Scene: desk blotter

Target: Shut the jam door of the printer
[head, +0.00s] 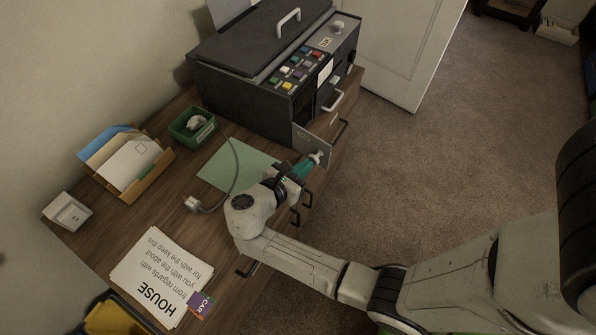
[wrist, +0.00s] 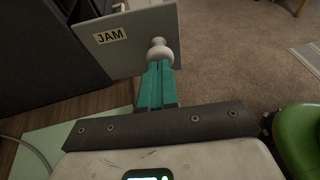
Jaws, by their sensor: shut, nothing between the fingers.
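The printer (head: 240,85) is a dark box with coloured buttons at the back of the desk. Its jam door (head: 313,143) is a grey panel standing open from the printer's front left corner, out over the desk's front side. In the wrist view the jam door (wrist: 124,40) carries a JAM label and a pale round knob (wrist: 159,50). My gripper (head: 315,160) has teal fingers, shut and empty, right at the knob. In the wrist view the fingertips (wrist: 158,66) overlap the knob's lower part; I cannot tell whether they touch it.
A green blotter (head: 235,165) lies on the desk (head: 185,215) left of my gripper. A cable with a plug (head: 193,204) crosses it. A green box (head: 190,127), a letter tray (head: 152,180) and papers (head: 150,275) lie further left. The carpet (head: 400,190) beside the desk is clear.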

